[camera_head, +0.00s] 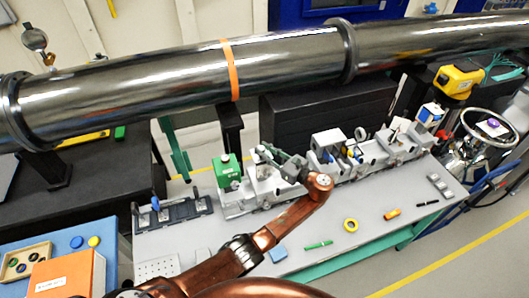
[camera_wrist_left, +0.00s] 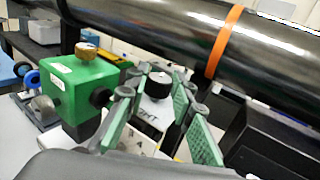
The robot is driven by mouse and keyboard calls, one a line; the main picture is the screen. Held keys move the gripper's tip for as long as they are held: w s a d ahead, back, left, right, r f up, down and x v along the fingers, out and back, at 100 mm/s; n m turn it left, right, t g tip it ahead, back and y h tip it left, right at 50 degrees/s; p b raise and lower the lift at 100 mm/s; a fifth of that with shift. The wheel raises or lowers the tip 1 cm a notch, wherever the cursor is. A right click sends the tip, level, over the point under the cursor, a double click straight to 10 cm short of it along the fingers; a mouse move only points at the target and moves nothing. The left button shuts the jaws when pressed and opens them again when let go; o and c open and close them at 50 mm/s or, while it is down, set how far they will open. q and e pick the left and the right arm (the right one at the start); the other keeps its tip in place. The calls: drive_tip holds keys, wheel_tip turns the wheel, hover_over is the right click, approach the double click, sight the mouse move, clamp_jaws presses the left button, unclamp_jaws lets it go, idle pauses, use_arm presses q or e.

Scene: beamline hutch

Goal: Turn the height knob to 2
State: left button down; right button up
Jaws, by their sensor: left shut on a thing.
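The height knob (camera_wrist_left: 158,83) is a small black cylinder standing above a pale plate whose dark lettering is only partly readable. My left gripper (camera_wrist_left: 160,76) has its green-padded fingers on either side of it and is shut on it. In the head view my left gripper (camera_head: 280,158) reaches over the middle of the row of instruments and hides the knob. The knob's pointer and scale numbers are too small to read. A green box (camera_wrist_left: 82,88) with a brass knob on top stands left of the fingers. My right gripper is not in view.
A large dark pipe (camera_head: 290,65) with an orange band runs just behind and above the instruments.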

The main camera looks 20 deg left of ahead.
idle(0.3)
use_arm(q)
drive_tip(key=c, duration=1.7)
unclamp_jaws()
drive_tip(key=shift+o, duration=0.2)
drive_tip(key=v, duration=1.2)
